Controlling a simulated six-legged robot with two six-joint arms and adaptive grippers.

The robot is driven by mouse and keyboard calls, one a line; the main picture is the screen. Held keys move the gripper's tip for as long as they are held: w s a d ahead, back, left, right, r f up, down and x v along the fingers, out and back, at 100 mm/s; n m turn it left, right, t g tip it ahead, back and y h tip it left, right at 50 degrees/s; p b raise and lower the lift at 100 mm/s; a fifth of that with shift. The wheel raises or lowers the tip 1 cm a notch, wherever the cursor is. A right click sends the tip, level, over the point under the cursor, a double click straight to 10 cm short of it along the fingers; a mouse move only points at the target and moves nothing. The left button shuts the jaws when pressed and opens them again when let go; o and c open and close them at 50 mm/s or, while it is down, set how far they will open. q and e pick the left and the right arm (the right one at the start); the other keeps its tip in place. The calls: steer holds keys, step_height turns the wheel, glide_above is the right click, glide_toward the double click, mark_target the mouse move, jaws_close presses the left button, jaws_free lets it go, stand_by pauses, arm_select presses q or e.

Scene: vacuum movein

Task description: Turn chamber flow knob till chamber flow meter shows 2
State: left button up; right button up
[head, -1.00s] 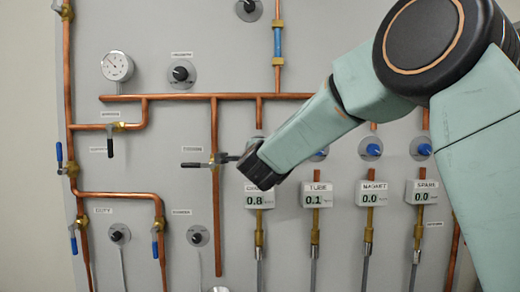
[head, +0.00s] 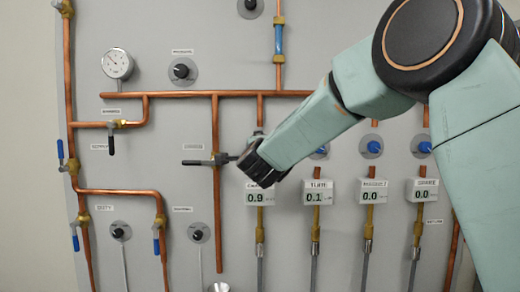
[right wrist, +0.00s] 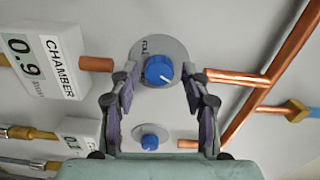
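The chamber flow meter (head: 258,192) is a white box on the panel reading 0.9; it also shows in the right wrist view (right wrist: 45,65). The blue chamber flow knob (right wrist: 159,70) sits on a grey round plate in the right wrist view, its white mark pointing to the lower right. In the head view my right arm hides it. My right gripper (right wrist: 159,84) has its two fingers apart on either side of the knob; I cannot tell whether they touch it. It also shows in the head view (head: 246,162). My left gripper is not in view.
Another blue knob (right wrist: 150,142) sits beside the chamber knob. Tube (head: 317,192), magnet (head: 372,191) and spare (head: 422,191) meters stand to the right. Copper pipes (head: 190,95) and a black-handled valve (head: 197,162) lie close to my right gripper.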

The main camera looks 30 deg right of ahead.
steer(key=shift+o, duration=0.3)
steer(key=shift+d, duration=0.1)
steer(key=v, duration=0.7)
steer(key=shift+s+a, duration=0.2)
steer(key=shift+w+f, duration=0.1)
